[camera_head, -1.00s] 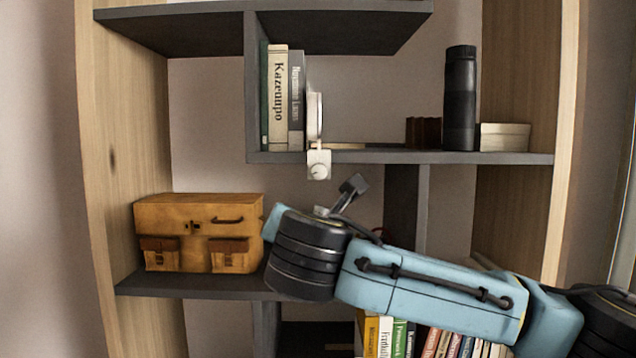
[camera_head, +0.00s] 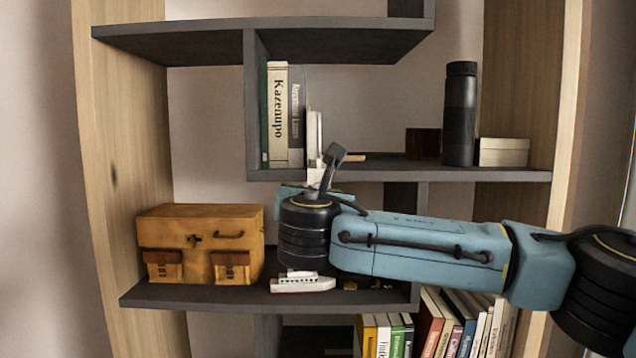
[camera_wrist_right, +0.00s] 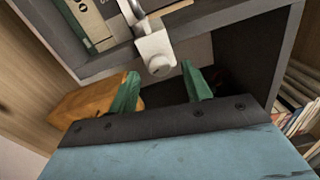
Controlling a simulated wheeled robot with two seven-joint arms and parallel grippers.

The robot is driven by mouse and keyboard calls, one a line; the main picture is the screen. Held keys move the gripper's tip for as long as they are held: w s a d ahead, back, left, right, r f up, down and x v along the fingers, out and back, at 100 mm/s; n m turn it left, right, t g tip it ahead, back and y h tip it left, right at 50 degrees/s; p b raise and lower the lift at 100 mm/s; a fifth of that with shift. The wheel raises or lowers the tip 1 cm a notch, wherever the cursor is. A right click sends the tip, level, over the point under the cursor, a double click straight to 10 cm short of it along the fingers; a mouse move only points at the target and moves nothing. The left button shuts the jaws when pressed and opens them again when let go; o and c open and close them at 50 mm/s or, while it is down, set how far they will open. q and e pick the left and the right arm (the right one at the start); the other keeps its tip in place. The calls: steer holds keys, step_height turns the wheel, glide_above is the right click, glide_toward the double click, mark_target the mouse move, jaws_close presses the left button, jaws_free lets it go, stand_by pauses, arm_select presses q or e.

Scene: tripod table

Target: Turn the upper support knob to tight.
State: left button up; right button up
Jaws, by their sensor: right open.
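The upper support is a white clamp on the front edge of the upper shelf, with a small round knob (camera_wrist_right: 158,66) on its face in the right wrist view. In the head view only a sliver of the white clamp (camera_head: 315,177) shows; my right arm hides its knob. My right gripper (camera_wrist_right: 160,72) is open, its two green fingers pointing at the clamp, one on each side of the knob in the picture. Whether they touch it, or how far off it is, I cannot tell. The knob's tightness cannot be read. My left gripper is not in view.
Books (camera_head: 279,115) stand on the upper shelf (camera_head: 400,172) behind the clamp, with a black bottle (camera_head: 460,112) and a pale box (camera_head: 503,152) to the right. Below are a brown case (camera_head: 200,243) and a white model ship (camera_head: 302,284). More books (camera_head: 440,325) stand low right.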

steer(key=shift+w, duration=1.1)
steer(key=shift+c, duration=0.3)
steer(key=c, duration=0.9)
